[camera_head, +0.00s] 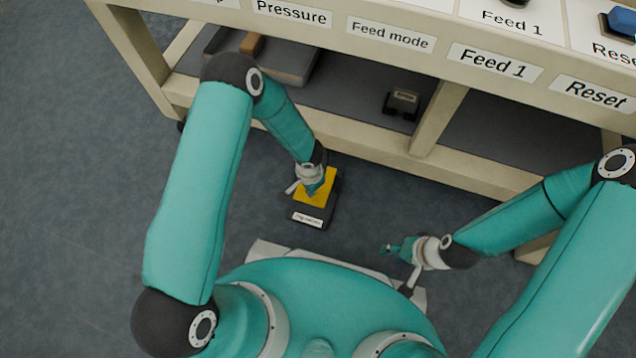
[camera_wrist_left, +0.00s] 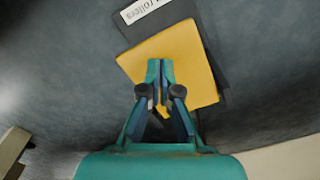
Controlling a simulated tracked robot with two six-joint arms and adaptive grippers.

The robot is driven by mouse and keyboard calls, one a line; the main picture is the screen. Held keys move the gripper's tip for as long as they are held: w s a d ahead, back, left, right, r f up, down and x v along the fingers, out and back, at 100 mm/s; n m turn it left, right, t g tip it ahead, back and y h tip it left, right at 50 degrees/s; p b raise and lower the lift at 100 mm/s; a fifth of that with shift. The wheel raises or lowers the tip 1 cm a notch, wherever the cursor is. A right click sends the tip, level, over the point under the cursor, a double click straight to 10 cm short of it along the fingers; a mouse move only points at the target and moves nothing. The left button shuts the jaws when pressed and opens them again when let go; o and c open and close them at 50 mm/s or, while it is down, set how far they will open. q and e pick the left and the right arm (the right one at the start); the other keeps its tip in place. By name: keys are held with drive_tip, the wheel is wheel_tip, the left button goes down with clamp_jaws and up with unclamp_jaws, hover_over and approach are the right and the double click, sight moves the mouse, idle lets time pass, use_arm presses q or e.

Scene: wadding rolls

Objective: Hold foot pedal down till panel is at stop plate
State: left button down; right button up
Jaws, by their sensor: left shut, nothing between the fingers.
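The foot pedal (camera_head: 328,193) is a yellow plate on a dark base with a white label, on the floor in front of the bench. My left gripper (camera_head: 313,188) is shut and empty, pointing down over the yellow plate. In the left wrist view the shut fingertips (camera_wrist_left: 160,66) lie over the middle of the yellow pedal plate (camera_wrist_left: 190,55); whether they touch it or press it down I cannot tell. My right gripper (camera_head: 388,249) is off to the right, above the floor by my base, away from the pedal; its jaws are too small to read. The panel and stop plate are not recognisable in these views.
The bench (camera_head: 385,150) has labels for Pressure, Feed mode, Feed 1 and Reset along its front. A small dark box (camera_head: 403,100) and a flat grey item (camera_head: 285,65) sit on its lower shelf. Open floor (camera_head: 70,190) lies to the left.

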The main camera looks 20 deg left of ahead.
use_arm(q)
drive_tip(key=shift+f, duration=0.1)
drive_tip(key=shift+f+b, duration=2.25)
drive_tip(key=shift+b, duration=0.3)
drive_tip(key=shift+r, duration=0.15)
drive_tip(key=shift+s, duration=0.1)
idle(0.8)
drive_tip(key=shift+r+p, duration=2.95)
drive_tip(key=shift+r, duration=1.6)
drive_tip(key=shift+a, duration=0.1)
